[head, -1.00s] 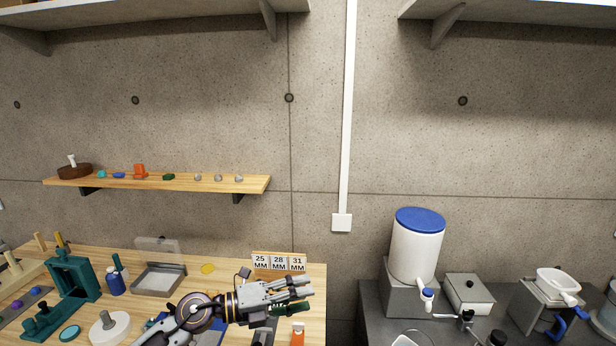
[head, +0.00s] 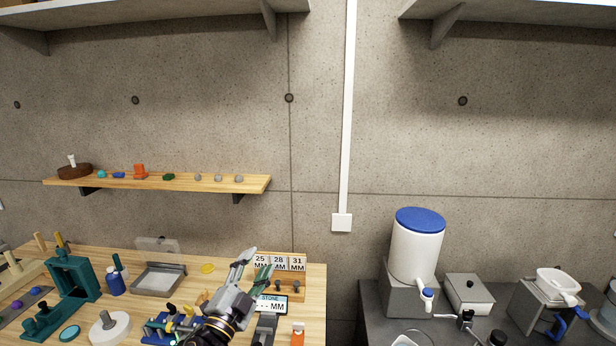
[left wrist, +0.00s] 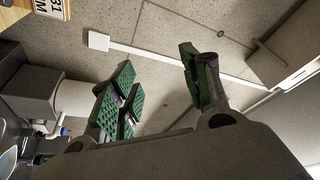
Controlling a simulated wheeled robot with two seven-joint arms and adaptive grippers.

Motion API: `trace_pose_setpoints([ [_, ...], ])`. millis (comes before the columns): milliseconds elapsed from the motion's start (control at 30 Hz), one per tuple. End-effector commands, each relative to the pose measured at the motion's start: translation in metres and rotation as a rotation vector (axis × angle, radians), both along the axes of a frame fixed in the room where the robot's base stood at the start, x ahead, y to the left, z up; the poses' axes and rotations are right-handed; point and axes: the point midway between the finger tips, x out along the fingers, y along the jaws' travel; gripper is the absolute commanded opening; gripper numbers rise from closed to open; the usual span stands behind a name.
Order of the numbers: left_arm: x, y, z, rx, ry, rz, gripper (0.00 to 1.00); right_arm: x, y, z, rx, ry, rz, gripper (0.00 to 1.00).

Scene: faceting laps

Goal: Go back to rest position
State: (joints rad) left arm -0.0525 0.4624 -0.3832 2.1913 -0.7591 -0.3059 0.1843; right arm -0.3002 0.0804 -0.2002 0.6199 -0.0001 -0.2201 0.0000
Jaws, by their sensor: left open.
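My left gripper (head: 254,262) is in the head view, above the front right part of the wooden bench, with its fingers pointing up and to the right. It is open, with nothing between the fingers. In the left wrist view its green-padded fingers (left wrist: 160,95) stand wide apart, with wall and floor-side surfaces behind them. In the head view it is in front of the size rack (head: 279,262) marked 25, 28 and 31 MM and beside a small display reading STONE (head: 271,304). My right gripper is not in either view.
The wooden bench (head: 222,270) holds a teal press (head: 72,278), a clear-lidded tray (head: 158,280), a white disc (head: 110,328) and an orange-labelled bottle (head: 297,334). A wooden shelf (head: 160,183) hangs above. A grey counter at right carries a white blue-lidded tank (head: 416,248).

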Motion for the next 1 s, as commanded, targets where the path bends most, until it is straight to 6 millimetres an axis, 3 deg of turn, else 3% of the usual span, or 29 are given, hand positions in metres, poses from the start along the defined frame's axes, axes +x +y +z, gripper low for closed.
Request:
trace_pose_setpoints([
  [267,-0.01,0.046,-0.05,-0.17,0.25,0.194,0.47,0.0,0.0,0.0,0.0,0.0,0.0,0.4],
  [467,-0.03,0.073,-0.095,-0.27,0.452,0.317,0.47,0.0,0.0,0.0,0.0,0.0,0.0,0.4],
  [767,-0.082,0.098,-0.165,-0.386,0.781,0.47,0.47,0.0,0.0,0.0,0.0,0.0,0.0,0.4],
  [1000,-0.141,0.105,-0.215,-0.452,1.063,0.561,0.47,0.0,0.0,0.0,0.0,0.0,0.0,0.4],
])
